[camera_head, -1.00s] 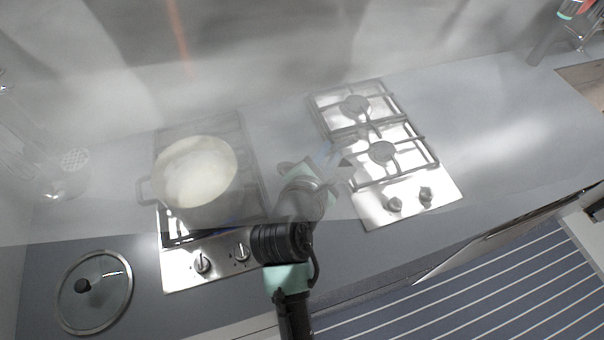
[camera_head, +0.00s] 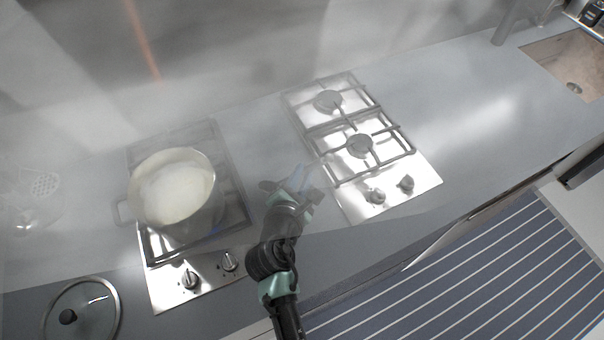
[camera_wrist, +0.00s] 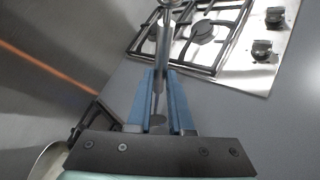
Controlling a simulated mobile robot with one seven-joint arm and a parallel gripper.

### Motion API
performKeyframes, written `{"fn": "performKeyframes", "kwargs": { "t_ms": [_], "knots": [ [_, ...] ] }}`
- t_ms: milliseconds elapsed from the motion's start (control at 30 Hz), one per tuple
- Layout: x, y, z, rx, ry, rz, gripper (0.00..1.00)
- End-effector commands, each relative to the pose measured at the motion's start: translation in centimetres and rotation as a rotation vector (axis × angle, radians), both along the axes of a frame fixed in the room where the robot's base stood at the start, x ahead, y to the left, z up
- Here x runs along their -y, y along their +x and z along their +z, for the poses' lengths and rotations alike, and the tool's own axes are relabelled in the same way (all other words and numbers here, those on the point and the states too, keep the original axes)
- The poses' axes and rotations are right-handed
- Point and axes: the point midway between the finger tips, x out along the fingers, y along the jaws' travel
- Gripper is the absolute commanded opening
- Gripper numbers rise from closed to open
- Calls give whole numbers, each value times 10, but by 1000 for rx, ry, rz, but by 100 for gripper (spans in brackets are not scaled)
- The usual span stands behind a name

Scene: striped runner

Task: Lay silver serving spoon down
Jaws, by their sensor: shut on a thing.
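In the wrist view the silver serving spoon (camera_wrist: 163,48) is held lengthwise between the blue fingers of my gripper (camera_wrist: 163,80). It points away from my wrist, and its far end reaches the top edge of the picture. In the head view my gripper (camera_head: 300,178) is over the grey counter (camera_head: 268,150) between the two hobs, close to the left edge of the right hob (camera_head: 400,196). Steam blurs that area, and I cannot make out the spoon there or tell its height above the counter.
A steaming pot (camera_head: 214,208) stands on the left hob (camera_head: 165,290). A glass lid (camera_head: 95,312) lies at the lower left. A sink (camera_head: 560,62) is at the upper right. The counter right of the right hob (camera_head: 470,110) is clear.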

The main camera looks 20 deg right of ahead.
Motion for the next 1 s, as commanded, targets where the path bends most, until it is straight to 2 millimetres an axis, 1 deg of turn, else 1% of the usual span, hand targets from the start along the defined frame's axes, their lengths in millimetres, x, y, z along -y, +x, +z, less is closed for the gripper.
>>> {"fn": "performKeyframes", "kwargs": {
  "t_ms": [167,267,300,367,400,467,767,867,1000],
  "knots": [
    [0,0,1,2,0,0,0],
    [0,0,-2,1,-1,0,0],
    [0,0,-3,1,-1,0,20],
    [0,0,-2,1,-1,0,31],
    [0,0,-2,1,-1,0,38],
    [0,0,-2,1,-1,0,49],
    [0,0,-1,1,-1,0,49],
    [0,0,3,1,-1,0,49],
    [-9,-10,6,0,-2,2,49]
  ]
}}
